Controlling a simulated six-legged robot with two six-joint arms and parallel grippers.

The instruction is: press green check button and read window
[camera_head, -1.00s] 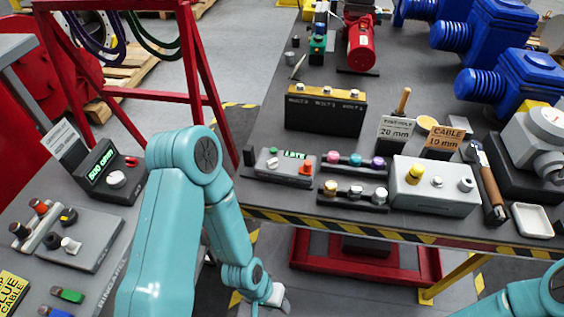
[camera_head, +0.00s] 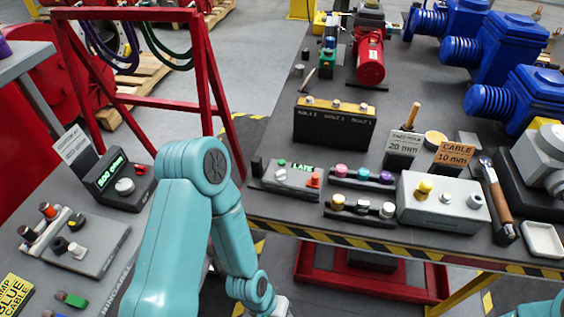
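A low grey box (camera_head: 284,181) sits near the front left corner of the right-hand table. It has a green button (camera_head: 282,162), a small window (camera_head: 301,168) with green letters that seem to read "LATE", and an orange-red button (camera_head: 315,179). My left arm comes up in front of the left side, and its gripper (camera_head: 282,304) hangs at the bottom edge, below and in front of the table edge, apart from the box. Its fingers are too small and cut off to tell open from shut. Only a bit of my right arm shows at the lower right corner; its gripper is out of view.
A grey box with a yellow knob (camera_head: 424,187) and rows of coloured knobs (camera_head: 363,174) stand right of the box. A black block (camera_head: 334,127) is behind it. A left table holds a meter reading green digits (camera_head: 112,168). A striped edge (camera_head: 330,237) borders the right table.

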